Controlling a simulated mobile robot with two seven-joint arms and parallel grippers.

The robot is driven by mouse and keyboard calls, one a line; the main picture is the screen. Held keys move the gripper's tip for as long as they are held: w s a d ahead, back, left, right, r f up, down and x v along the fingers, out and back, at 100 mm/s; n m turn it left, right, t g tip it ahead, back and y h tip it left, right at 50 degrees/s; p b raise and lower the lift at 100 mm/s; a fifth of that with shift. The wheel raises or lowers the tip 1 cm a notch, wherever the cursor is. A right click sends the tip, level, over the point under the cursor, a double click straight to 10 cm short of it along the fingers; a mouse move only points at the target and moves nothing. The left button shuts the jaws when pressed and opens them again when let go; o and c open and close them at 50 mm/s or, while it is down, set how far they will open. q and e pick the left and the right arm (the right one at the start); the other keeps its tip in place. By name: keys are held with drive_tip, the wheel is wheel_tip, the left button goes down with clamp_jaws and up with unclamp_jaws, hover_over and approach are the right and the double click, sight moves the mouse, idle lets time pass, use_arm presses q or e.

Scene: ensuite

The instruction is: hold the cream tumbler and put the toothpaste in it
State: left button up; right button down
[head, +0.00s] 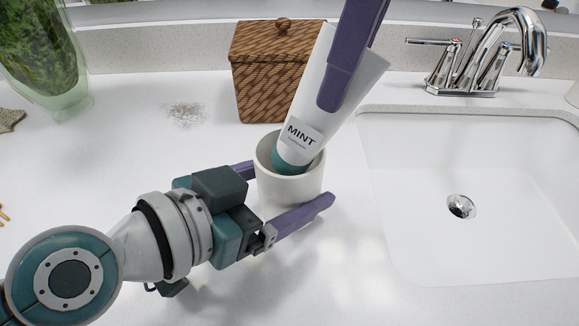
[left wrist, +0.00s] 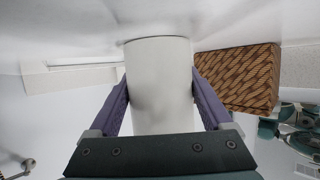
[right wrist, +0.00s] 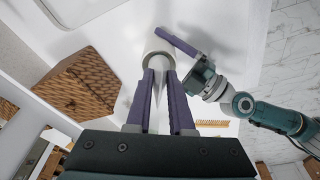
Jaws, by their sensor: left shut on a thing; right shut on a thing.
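The cream tumbler (head: 290,192) stands upright on the white counter, left of the basin. My left gripper (head: 288,183) is shut on it, one finger on each side; the left wrist view shows the tumbler (left wrist: 160,90) between both fingers. The toothpaste (head: 309,98) is a white tube marked MINT with a teal cap, tilted with its top to the right. Its cap end is inside the tumbler's mouth; how deep the cap reaches is hidden by the wall. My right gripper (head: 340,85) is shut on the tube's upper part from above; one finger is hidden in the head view.
A brown woven box (head: 262,75) with a lid stands behind the tumbler. The sink basin (head: 480,180) and chrome faucet (head: 485,55) are at the right. A green glass vase (head: 45,60) stands at the far left. The counter left of the box is mostly clear.

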drive_tip(key=shift+f, duration=0.3)
drive_tip(key=c, duration=0.7)
unclamp_jaws()
drive_tip(key=r, duration=0.4)
drive_tip(key=d+r, duration=0.1)
drive_tip(key=r, duration=0.3)
drive_tip(key=s+d+r, duration=0.1)
drive_tip(key=r, duration=0.3)
use_arm(q)
drive_tip(key=o, duration=1.4)
drive_tip(key=shift+c, duration=0.2)
use_arm(e)
drive_tip(key=shift+f, duration=0.1)
